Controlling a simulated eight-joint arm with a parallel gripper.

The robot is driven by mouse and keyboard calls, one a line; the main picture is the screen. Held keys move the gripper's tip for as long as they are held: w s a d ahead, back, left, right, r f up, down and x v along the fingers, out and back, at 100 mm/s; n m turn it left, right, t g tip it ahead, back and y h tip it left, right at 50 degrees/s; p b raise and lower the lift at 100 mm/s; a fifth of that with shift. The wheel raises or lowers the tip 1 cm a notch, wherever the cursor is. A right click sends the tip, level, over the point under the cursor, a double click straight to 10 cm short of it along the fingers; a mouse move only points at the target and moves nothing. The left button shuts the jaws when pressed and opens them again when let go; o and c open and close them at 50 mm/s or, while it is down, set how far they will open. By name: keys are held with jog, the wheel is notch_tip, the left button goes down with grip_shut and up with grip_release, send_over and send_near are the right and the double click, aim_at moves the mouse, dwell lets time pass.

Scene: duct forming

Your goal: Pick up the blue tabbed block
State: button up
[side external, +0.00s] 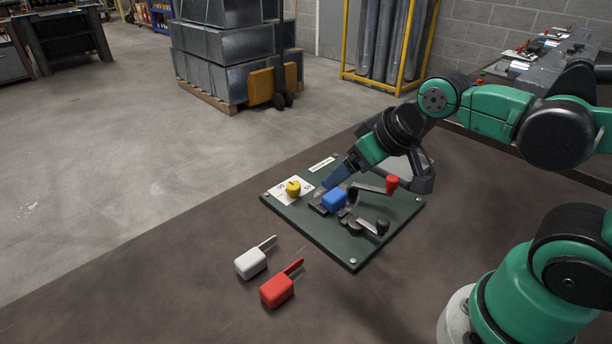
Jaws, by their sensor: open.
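The blue tabbed block (334,199) sits on the dark green board (340,248), among metal clamp parts near its middle; its tab is not clearly visible. My gripper (328,187) reaches down from the upper right, with a blue fingertip just above and beside the block. The jaws are open, but only one finger shows clearly, and I cannot tell whether it touches the block. A white tabbed block (251,263) and a red tabbed block (278,290) lie on the brown table in front of the board, tabs pointing up and right.
A lever with a red knob (391,184) and a black-knobbed lever (382,227) stand close to the blue block. A yellow knob (293,188) sits on a white dial plate at the board's left. The brown table (170,300) is clear at left.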

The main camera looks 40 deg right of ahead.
jog(key=w+m+g, duration=0.1)
jog(key=m, duration=0.2)
jog(key=m+g, duration=0.5)
jog(key=m, duration=0.8)
send_over(333, 196)
notch_tip(333, 196, down, 5)
jog(key=shift+s+a+r, duration=0.15)
jog(key=shift+f+m+g, duration=0.35)
jog(key=shift+m+g, duration=0.05)
jog(key=shift+m, duration=0.1)
jog(key=shift+w+d+f+m, duration=0.2)
jog(key=shift+f+m, duration=0.1)
jog(key=shift+f, duration=2.65)
grip_shut()
